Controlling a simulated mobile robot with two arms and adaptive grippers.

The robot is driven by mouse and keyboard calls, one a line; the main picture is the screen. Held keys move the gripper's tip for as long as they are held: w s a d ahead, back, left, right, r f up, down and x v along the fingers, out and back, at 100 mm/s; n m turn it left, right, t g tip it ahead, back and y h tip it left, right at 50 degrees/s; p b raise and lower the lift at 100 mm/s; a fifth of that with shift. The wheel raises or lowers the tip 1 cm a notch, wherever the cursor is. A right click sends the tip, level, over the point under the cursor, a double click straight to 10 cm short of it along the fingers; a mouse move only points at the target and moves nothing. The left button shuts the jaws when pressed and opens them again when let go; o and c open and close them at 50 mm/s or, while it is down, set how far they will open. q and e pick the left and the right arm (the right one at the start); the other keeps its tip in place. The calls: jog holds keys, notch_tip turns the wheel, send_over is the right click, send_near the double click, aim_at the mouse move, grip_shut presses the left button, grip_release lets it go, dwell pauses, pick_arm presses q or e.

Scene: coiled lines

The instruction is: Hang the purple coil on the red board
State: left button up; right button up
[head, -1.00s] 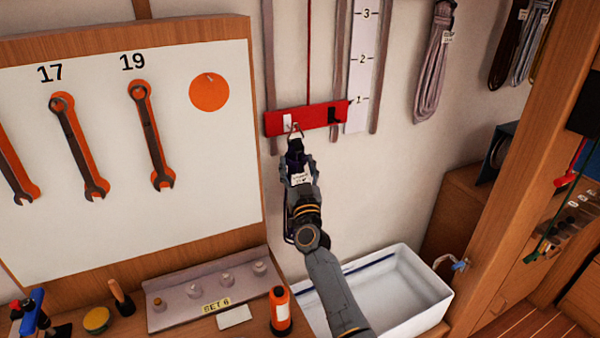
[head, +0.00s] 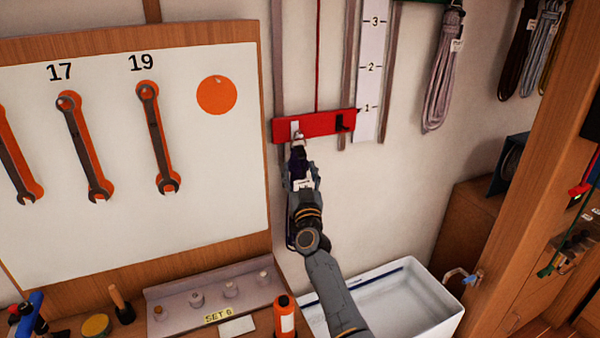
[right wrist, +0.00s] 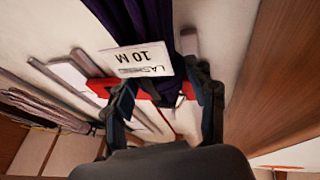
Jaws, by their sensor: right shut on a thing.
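The red board (head: 318,124) is on the wall, with a white hook (head: 295,129) near its left end and a black hook (head: 345,122) near its right end. My right gripper (head: 300,168) is just below the white hook, shut on the purple coil (head: 298,154). A pale loop at the coil's top is at the white hook; I cannot tell whether it is over it. Most of the coil is hidden behind the gripper. In the right wrist view the purple coil (right wrist: 152,18) carries a white "10 M" tag (right wrist: 138,60). My left gripper is not in view.
A white panel with wrenches (head: 160,220) is left of the red board. Grey coils (head: 440,85) hang at the right. Below are a white basin (head: 440,310), an orange bottle (head: 285,318) and a tray marked SET 6 (head: 165,322). A wooden post (head: 530,170) stands at the right.

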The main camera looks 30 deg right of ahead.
jog(key=shift+r, duration=0.15)
jog(key=o, duration=1.7)
jog(key=shift+s, duration=0.1)
jog(key=shift+o, duration=0.2)
jog(key=shift+s+a+f, duration=0.1)
jog(key=shift+f, duration=0.2)
jog(key=v, duration=1.1)
jog(key=shift+s, duration=0.35)
jog(key=shift+a, duration=0.15)
